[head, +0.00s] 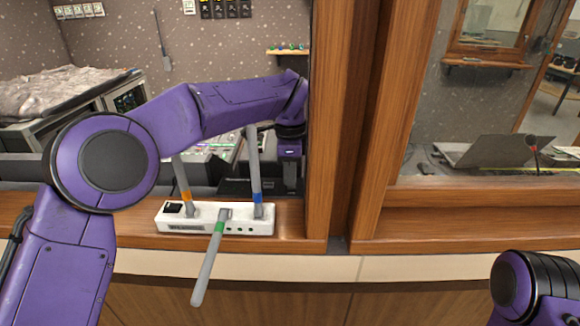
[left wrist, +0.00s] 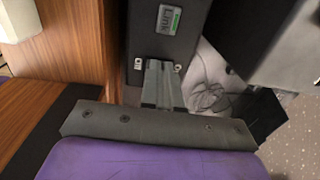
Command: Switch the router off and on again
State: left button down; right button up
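A white router (head: 190,221) lies on the wooden sill in the head view, with three grey antennas banded orange, blue and green. A black square, perhaps its switch (head: 173,208), is at its left end, and small green dots show on its front. My left gripper (head: 290,187) hangs behind and to the right of the router, apart from it. In the left wrist view its grey fingers (left wrist: 160,66) are together with nothing visible between them, over or against a dark box (left wrist: 165,40) with a "Link" label. My right gripper is out of view.
A wooden window post (head: 345,120) stands just right of my left gripper. My left arm arches over the router. The green-banded antenna (head: 208,265) sticks out past the front of the sill. A laptop (head: 490,150) sits beyond the right-hand pane.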

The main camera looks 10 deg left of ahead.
pick_arm(q)
jog(key=r, duration=0.1)
jog(key=r+p, duration=0.2)
jog(key=r, duration=0.1)
jog(key=shift+w+r, duration=0.1)
jog(key=shift+w, duration=0.2)
jog(key=shift+s+r, duration=0.15)
jog(key=shift+r, duration=0.55)
notch_tip(320, 180, up, 8)
jog(key=shift+s+r+p, duration=0.2)
jog(key=shift+s+p, duration=0.1)
jog(key=shift+s, duration=0.1)
jog(key=shift+f, duration=0.1)
